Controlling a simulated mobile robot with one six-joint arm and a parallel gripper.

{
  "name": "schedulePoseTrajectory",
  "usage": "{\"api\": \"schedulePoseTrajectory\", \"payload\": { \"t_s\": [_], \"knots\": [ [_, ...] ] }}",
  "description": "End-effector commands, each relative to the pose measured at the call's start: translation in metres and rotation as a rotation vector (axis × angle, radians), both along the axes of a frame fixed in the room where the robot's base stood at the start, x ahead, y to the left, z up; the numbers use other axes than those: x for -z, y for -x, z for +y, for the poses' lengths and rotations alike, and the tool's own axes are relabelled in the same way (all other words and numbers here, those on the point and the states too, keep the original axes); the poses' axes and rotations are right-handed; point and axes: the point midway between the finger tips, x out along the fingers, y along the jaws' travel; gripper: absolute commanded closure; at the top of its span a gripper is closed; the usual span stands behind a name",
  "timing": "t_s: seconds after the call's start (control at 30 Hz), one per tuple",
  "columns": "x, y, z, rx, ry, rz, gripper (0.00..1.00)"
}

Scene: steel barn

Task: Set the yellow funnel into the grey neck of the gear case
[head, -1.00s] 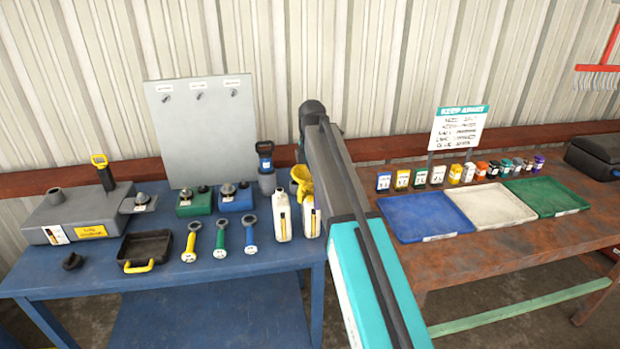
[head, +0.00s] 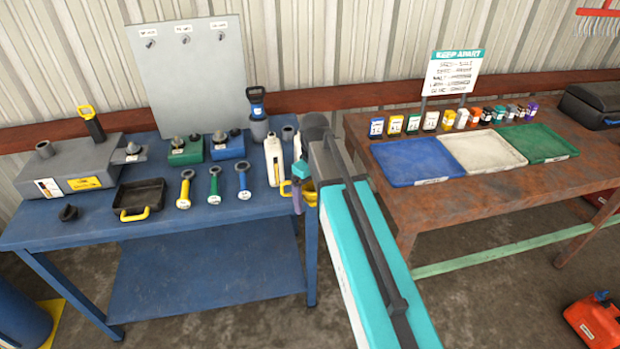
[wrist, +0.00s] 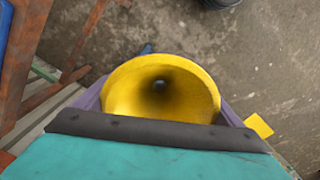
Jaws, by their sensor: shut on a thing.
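The yellow funnel (head: 308,194) is in my gripper (head: 298,192), by the right front edge of the blue table; my arm hides part of it. In the wrist view the funnel's wide mouth (wrist: 195,88) faces the camera, with its dark hole in the middle. The purple fingers of my gripper (wrist: 160,102) are shut on it from both sides. The gear case (head: 95,160) is a grey box at the left back of the blue table.
Between them on the blue table (head: 235,209) are a black pan (head: 140,197), several ring-ended tools, a green box (head: 185,152), a blue box (head: 227,147) and a white bottle (head: 273,160). A grey board (head: 190,70) stands behind.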

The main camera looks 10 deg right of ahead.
Motion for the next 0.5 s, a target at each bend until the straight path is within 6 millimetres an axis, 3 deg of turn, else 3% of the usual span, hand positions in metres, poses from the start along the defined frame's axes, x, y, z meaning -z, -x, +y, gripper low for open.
{"api": "schedulePoseTrajectory", "payload": {
  "t_s": [0.2, 0.5],
  "knots": [
    [0.054, 0.037, 0.0, 0.252, 0.0, 0.001, 0.34],
    [0.114, 0.058, 0.0, 0.448, 0.0, 0.0, 0.34]
  ]
}}
